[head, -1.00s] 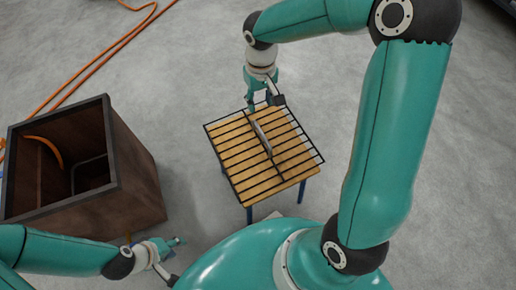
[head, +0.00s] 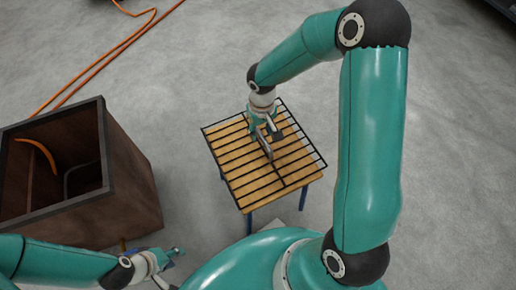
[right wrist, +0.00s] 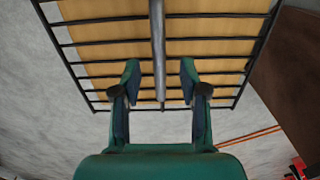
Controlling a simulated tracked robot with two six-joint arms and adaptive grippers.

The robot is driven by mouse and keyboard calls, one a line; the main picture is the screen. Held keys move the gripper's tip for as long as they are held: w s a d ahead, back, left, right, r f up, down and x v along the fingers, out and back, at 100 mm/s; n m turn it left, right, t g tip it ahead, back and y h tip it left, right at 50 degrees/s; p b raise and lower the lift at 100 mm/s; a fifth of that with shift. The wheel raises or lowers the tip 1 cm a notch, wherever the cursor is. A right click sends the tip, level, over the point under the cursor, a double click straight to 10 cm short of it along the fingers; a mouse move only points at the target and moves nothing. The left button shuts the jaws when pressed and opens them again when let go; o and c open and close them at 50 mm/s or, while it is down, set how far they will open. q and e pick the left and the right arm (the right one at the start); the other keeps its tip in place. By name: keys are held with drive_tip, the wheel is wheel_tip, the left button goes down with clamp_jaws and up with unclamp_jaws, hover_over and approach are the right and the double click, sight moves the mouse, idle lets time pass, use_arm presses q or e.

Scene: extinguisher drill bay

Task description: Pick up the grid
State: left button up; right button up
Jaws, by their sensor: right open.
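The grid (head: 236,173) is a black barred rack lying flat on a small wooden-topped table with blue legs. A grey bar handle runs along its middle; it shows in the right wrist view (right wrist: 158,45). My right gripper (head: 267,135) is over the far part of the grid. In the right wrist view its two fingers (right wrist: 160,78) are apart, one on each side of the grey handle; I cannot tell whether they touch it. My left gripper (head: 172,262) is low at the bottom left, away from the grid, and its fingers look apart.
A dark brown open box (head: 130,190) stands left of the table, with an orange curved piece inside. Orange hoses (head: 112,50) lie on the grey floor behind it. The floor right of the table is clear.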

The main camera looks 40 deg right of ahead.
sight(261, 136)
wheel_tip(261, 136, down, 3)
drive_tip(key=shift+b, duration=0.3)
clamp_jaws()
drive_tip(key=shift+r, duration=0.15)
